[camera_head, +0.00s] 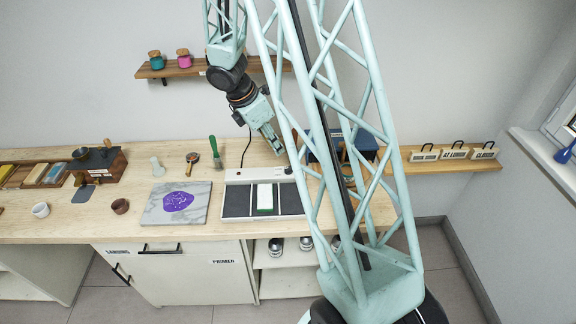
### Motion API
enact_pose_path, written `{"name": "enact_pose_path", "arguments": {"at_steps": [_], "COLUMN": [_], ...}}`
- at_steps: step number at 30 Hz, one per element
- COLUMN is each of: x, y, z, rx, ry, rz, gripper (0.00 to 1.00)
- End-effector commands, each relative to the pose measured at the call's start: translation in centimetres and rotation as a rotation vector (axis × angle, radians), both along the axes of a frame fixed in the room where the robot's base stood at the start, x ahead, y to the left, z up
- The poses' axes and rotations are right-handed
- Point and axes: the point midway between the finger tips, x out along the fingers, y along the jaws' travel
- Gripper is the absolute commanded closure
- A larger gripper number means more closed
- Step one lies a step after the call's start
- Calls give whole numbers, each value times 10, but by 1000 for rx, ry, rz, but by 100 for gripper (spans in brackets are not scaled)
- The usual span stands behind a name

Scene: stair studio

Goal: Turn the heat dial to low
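A low warming plate (235,204) with a pale frame and dark panels stands on the wooden counter. A white and green block (264,198) lies on it. A small dark knob (288,171), which looks like the heat dial, sits on the pale strip along the plate's back edge. Its markings are too small to read, so its setting cannot be told. My gripper (276,147) hangs above and behind the plate, a little left of the knob and apart from it. The fingers are too small to tell whether they are open or shut. My arm's lattice link hides the plate's right end.
A marbled slab (152,213) with a purple patch lies left of the plate. A green-handled brush (215,151) and a cord (246,150) are behind. A dark blue box (362,146) stands right, partly behind my arm. A shelf (425,166) holds small signs.

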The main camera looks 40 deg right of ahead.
Motion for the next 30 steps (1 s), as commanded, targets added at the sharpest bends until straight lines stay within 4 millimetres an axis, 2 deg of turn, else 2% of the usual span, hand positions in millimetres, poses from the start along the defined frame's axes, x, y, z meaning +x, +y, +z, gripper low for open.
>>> {"name": "enact_pose_path", "arguments": {"at_steps": [14, 30], "x": [-1, -4], "y": [-3, -22], "z": [-8, -55], "rx": [-1, 1], "ry": [1, 1], "rz": [0, 0], "gripper": [79, 79]}}
